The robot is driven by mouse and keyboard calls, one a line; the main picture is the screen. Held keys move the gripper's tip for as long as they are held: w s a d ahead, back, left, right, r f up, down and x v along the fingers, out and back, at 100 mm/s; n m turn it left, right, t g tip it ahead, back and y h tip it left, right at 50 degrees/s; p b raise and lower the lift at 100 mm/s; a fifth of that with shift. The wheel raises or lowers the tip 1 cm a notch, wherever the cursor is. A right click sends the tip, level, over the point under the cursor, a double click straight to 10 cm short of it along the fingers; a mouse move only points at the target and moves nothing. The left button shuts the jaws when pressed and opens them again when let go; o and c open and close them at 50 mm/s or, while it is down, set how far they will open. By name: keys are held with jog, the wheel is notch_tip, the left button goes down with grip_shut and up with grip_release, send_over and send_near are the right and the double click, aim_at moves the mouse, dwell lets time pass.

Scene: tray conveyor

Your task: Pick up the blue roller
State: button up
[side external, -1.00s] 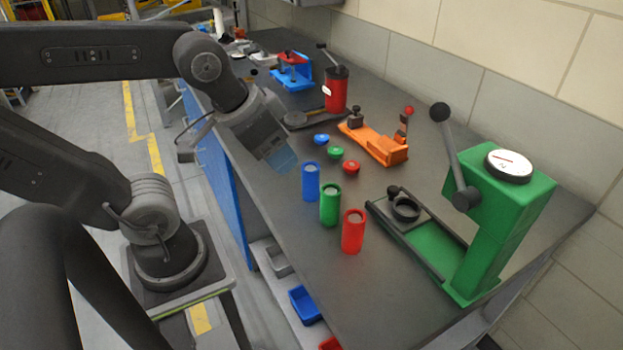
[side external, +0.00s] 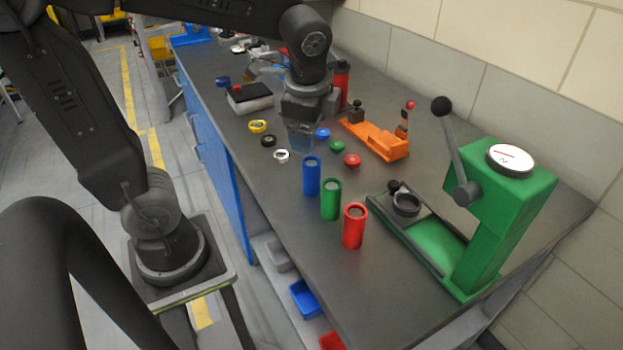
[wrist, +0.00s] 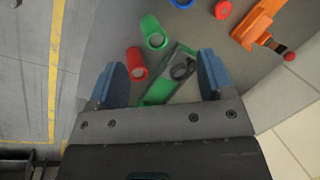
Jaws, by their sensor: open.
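The blue roller (side external: 311,177) stands upright on the grey bench, at the far end of a row with a green roller (side external: 331,199) and a red roller (side external: 354,226). My gripper (side external: 300,143) is above the bench just behind the blue roller, pointing down, apart from it. In the wrist view my gripper (wrist: 162,80) is open, with nothing held between the blue fingers. There the green roller (wrist: 153,33) and red roller (wrist: 137,65) lie beyond the fingers. A blue piece (wrist: 182,3), likely the blue roller, is cut off by the top edge.
Small blue (side external: 322,133), green (side external: 337,146) and red (side external: 352,160) caps lie right of my gripper. An orange fixture (side external: 375,140) and a green lever press (side external: 500,215) stand further right. Yellow (side external: 257,126), black and white rings lie to the left. The front bench is clear.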

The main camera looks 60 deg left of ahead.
aim_at(312, 163)
jog(key=w+a+f+m+g, duration=0.1)
jog(key=a+f+m, duration=0.1)
jog(key=f, duration=0.1)
jog(key=w+a+f+m+y, duration=0.1)
jog(key=w+a+f+m, duration=0.1)
jog(key=f, duration=0.2)
jog(key=w+a+f+m+g, duration=0.1)
jog(key=w+a+f+m, duration=0.1)
jog(key=f, duration=0.2)
jog(key=shift+g+y, duration=0.3)
jog(key=shift+y, duration=0.1)
jog(key=shift+s+x, duration=0.2)
jog(key=shift+x, duration=2.6)
jog(key=shift+d, duration=0.2)
jog(key=shift+c, duration=0.3)
jog(key=c, duration=1.1)
